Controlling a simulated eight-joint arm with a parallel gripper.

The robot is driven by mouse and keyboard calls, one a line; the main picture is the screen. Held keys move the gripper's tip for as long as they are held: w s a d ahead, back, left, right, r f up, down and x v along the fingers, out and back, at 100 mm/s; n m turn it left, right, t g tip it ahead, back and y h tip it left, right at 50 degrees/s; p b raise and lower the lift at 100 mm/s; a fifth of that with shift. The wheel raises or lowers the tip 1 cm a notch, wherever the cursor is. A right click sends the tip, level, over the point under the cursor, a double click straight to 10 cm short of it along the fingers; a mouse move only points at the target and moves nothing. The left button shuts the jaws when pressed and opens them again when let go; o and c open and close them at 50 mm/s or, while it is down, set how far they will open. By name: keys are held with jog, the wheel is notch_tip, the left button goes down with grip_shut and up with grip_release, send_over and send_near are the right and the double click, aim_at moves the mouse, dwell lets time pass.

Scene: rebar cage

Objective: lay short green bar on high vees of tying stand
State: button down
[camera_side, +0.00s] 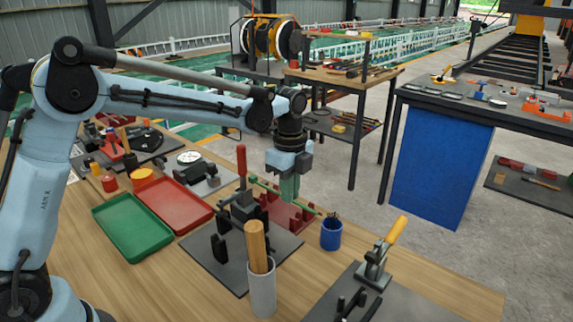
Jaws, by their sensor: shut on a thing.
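The short green bar (306,206) is a thin rod that slants down from left to right. My gripper (288,192) points down and is shut on it near its middle, with the fingers hiding that part. The bar shows above the plate's back part and the red notched piece there. I cannot tell whether the bar touches any vee, and the vees are too small to make out.
A red-handled clamp (241,165) stands close left of the gripper. Green (132,228) and red (175,203) trays lie left. Bare wood shows at the front left.

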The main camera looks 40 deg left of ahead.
jog(key=s+d+r, duration=0.4)
jog(key=d+r, duration=0.1)
jog(key=d, duration=0.1)
jog(key=s+a+f+n, duration=0.1)
jog(key=a+n, duration=0.4)
jog(key=n, duration=0.4)
jog(key=s+a+f+n, duration=0.1)
jog(key=s+a+n, duration=0.1)
jog(key=a+n, duration=0.4)
jog(key=shift+s+f+n, duration=0.3)
jog(key=shift+f+n, duration=0.1)
jog(key=shift+n, duration=1.1)
jog(key=shift+a, duration=0.1)
jog(key=shift+f, duration=2.85)
jog(key=shift+f, duration=0.2)
jog(key=c, duration=1.2)
grip_release()
notch_tip(320, 180, up, 12)
jog(key=shift+r, duration=0.1)
